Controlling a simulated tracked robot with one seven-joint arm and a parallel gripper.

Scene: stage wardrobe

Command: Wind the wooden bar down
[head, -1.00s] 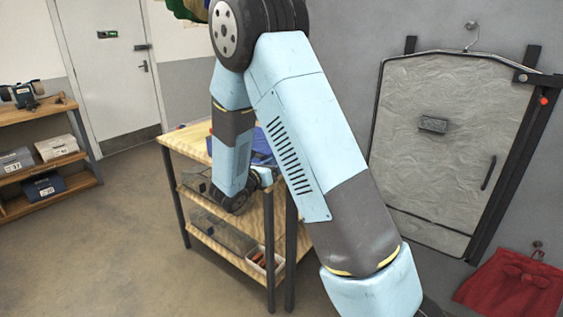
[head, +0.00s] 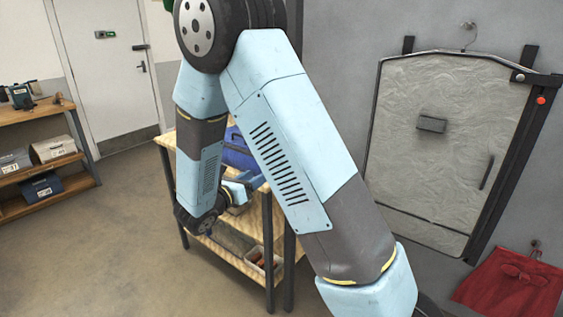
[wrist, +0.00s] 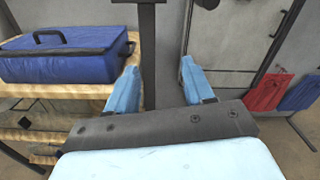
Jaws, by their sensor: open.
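I cannot make out a wooden bar or a winding handle in either view. My gripper (wrist: 159,68) shows in the wrist view with its two light blue fingers wide apart and nothing between them that I can see held. A dark upright post (wrist: 149,55) stands beyond the fingers, seen through the gap; I cannot tell how far off it is. In the head view my own arm covers the middle, and the gripper's fingers are not clear there.
A wooden shelf table (head: 222,250) carries a blue case (wrist: 65,62). A grey garment bag (head: 420,165) hangs on the right wall beside a dark rail (head: 520,150). A red cloth (head: 510,283) hangs below. Floor at the left (head: 90,250) is clear.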

